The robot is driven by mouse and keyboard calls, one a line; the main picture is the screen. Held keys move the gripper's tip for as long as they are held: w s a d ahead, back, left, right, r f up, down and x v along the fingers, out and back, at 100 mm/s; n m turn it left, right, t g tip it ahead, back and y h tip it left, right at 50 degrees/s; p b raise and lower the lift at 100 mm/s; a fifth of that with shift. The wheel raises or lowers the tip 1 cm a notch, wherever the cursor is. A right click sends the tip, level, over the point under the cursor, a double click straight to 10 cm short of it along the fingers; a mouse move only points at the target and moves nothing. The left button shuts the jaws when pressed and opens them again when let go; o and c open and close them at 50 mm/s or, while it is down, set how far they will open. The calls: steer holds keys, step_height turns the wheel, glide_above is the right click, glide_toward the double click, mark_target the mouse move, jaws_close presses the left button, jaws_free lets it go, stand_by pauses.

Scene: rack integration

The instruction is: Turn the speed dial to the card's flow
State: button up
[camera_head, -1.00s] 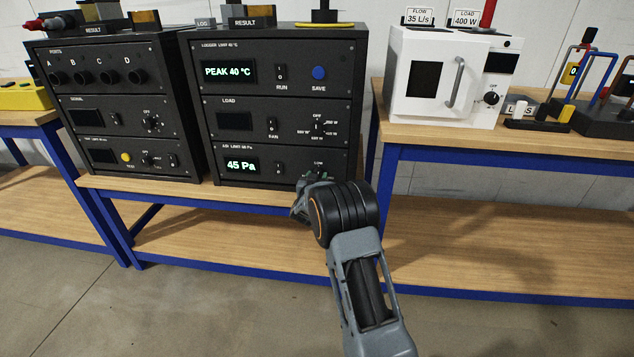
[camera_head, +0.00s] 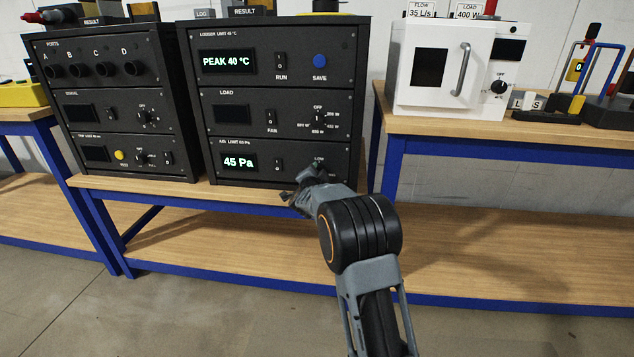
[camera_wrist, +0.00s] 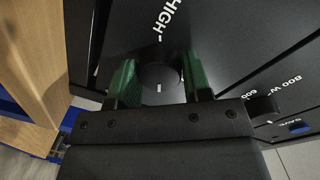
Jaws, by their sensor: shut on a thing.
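The speed dial (camera_wrist: 160,77) is a dark round knob with a short white mark, seen in the wrist view below the word HIGH. My gripper (camera_wrist: 162,84) has its green fingers on both sides of the dial and is shut on it. In the head view my gripper (camera_head: 313,173) is at the lower right of the right rack's bottom panel, hiding the dial and most of its scale; part of a LOW label shows above. The display (camera_head: 240,162) beside it reads 45 Pa. The flow card (camera_head: 421,10) reads 35 L/s and stands on the white oven.
The right rack (camera_head: 278,88) also has a logger panel reading PEAK 40 °C and a load panel with another dial (camera_head: 318,122). A second rack (camera_head: 105,95) stands to its left. The white oven (camera_head: 452,70) is on the right bench. The lower shelves are clear.

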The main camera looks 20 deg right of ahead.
steer(key=shift+m+b, duration=1.15)
steer(key=shift+m, duration=0.25)
steer(key=o, duration=0.9)
steer(key=shift+a+r, duration=0.1)
steer(key=p+v, duration=0.2)
steer(key=v, duration=1.1)
steer(key=shift+s+a+p, duration=0.15)
steer(key=shift+s+p, duration=0.2)
steer(key=shift+s, duration=0.05)
